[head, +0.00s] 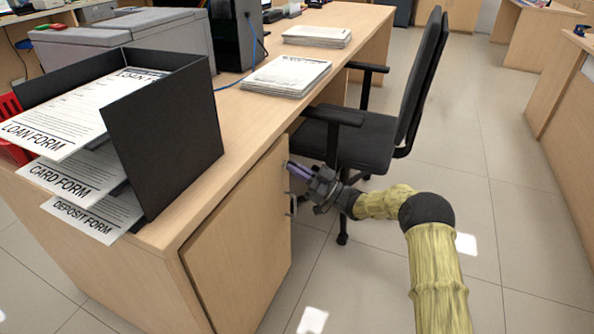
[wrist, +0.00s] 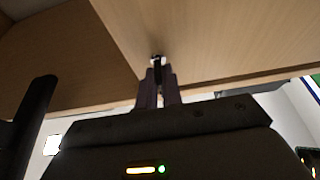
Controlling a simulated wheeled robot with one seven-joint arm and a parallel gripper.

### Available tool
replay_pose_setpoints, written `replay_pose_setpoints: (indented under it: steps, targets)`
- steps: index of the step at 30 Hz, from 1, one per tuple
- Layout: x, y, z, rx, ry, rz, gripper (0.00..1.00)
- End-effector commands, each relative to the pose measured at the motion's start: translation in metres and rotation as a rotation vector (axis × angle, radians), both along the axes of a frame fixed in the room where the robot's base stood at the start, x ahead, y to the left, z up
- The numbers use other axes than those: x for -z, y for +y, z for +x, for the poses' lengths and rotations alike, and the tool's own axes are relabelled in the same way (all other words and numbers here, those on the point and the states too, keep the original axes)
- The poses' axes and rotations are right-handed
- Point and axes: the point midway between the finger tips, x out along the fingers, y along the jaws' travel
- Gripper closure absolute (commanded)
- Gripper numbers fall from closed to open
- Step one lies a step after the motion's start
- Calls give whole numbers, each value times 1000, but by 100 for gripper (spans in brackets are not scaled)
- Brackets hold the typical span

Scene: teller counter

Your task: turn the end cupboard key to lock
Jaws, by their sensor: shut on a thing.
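My gripper (head: 292,170) is at the upper right of the door, just above the handle. In the wrist view my gripper (wrist: 158,82) points at the door face (wrist: 190,40), its fingers shut on the key (wrist: 157,60). Only a small dark and bright bit of the key and lock shows between the fingertips. The key's turn angle cannot be told.
A black office chair (head: 365,140) stands close behind my gripper. A black form tray (head: 165,135) with papers sits on the desk end above the door. Paper stacks (head: 287,75) lie farther along the desk. Tiled floor (head: 350,270) is open right of the door.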

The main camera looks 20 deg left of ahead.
Motion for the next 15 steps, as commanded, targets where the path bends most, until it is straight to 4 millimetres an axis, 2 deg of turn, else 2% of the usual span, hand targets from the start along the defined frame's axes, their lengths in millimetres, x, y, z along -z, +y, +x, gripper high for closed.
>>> replay_pose_setpoints:
  steps: [2,3,6,15]
  targets:
    - [0,0,0,1,-2,-1,100]
    - [0,0,0,1,-2,-1,91]
    - [0,0,0,0,-1,-1,71]
    - [0,-1,0,1,0,-1,71]
